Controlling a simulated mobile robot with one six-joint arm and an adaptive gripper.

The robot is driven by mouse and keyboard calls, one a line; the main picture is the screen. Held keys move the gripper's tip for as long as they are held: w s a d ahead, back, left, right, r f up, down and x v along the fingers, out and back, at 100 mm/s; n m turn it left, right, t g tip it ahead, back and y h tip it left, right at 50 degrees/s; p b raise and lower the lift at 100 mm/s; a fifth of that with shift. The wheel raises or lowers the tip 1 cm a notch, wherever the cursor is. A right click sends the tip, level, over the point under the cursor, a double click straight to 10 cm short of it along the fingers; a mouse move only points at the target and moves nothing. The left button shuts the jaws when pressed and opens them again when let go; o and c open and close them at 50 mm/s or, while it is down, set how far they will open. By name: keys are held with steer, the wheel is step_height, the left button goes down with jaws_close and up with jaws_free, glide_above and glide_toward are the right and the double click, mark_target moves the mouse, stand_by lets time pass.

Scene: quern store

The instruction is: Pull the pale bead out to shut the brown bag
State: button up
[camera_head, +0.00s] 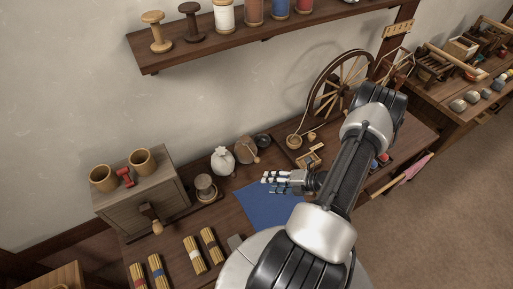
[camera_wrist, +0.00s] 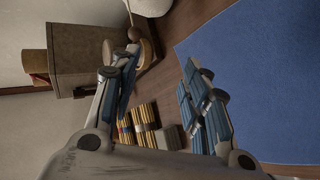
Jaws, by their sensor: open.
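The brown bag (camera_head: 244,149) is a small rounded grey-brown pouch on the bench near the wall, right of a white bag (camera_head: 222,160). A small tan bead (camera_head: 257,160) shows at its lower right; the cord is too small to make out. My gripper (camera_head: 267,182) is open and empty, above the blue mat (camera_head: 256,206), in front of the brown bag and apart from it. In the wrist view my spread fingers (camera_wrist: 160,68) have nothing between them. The white bag's edge (camera_wrist: 150,6) shows at the top there; I cannot make out the brown bag.
A wooden drawer cabinet (camera_head: 142,195) with cups stands at the left. A spool on a round base (camera_head: 205,188) stands between it and the mat. Stick bundles (camera_head: 195,255) lie at the front. A spinning wheel (camera_head: 336,83) stands behind my arm. The mat is clear.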

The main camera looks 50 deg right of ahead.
mark_target(259, 161)
steer(key=s+d+m+t+h+p, duration=0.35)
steer(key=m+h, duration=0.25)
steer(key=m, duration=0.9)
steer(key=b+x, duration=0.1)
steer(key=x, duration=0.5)
steer(key=b+x, duration=0.1)
steer(key=x, duration=0.4)
steer(key=b+x, duration=0.1)
steer(key=x, duration=0.5)
steer(key=shift+w+d+r, duration=0.15)
steer(key=shift+w+r, duration=0.1)
steer(key=shift+w, duration=0.2)
jaws_close()
